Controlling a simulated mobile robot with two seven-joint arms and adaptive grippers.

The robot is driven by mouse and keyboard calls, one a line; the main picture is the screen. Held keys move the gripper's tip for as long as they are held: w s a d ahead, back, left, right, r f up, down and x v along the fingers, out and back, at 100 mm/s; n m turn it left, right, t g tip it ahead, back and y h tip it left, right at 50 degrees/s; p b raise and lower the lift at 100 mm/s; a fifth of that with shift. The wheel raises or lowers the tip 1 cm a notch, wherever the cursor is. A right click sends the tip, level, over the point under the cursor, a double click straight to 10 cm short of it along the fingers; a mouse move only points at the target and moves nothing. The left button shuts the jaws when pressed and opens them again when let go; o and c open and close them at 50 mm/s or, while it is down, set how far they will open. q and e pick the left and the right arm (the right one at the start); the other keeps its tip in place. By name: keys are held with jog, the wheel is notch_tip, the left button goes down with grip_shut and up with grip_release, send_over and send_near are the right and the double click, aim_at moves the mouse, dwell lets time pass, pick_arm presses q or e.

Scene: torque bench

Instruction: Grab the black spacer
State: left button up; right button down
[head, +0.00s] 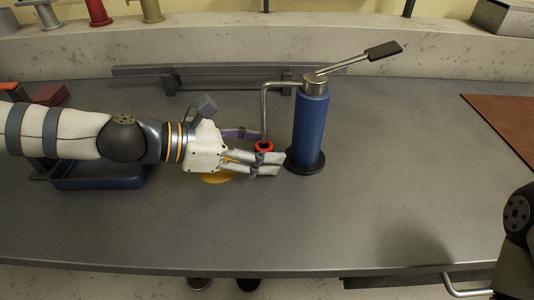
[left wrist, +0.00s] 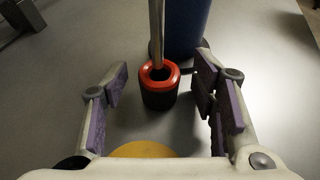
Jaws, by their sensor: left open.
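A short black spacer with a bright red top rim stands upright on the bench, seen in the left wrist view (left wrist: 158,95) and the head view (head: 264,146). The foot of a bent metal rod (head: 264,112) comes down at its opening; whether it enters is unclear. My left gripper (head: 266,150) is open, its purple-padded fingers at either side of the spacer. In the left wrist view a gap shows between each finger and the spacer. The near finger partly hides the spacer in the head view. My right gripper is not in view.
A blue cylinder (head: 311,130) on a black base stands just beyond the spacer, with a lever (head: 360,58) on top. A yellow disc (head: 217,179) lies under my left gripper. A blue tray (head: 100,178) is at left. The front middle bench is clear.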

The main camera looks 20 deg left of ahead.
pick_arm(q)
jog(key=shift+w+d+f, duration=0.25)
jog(key=shift+d, duration=0.1)
jog(key=shift+r, duration=0.2)
grip_shut()
jog(key=shift+r, duration=0.15)
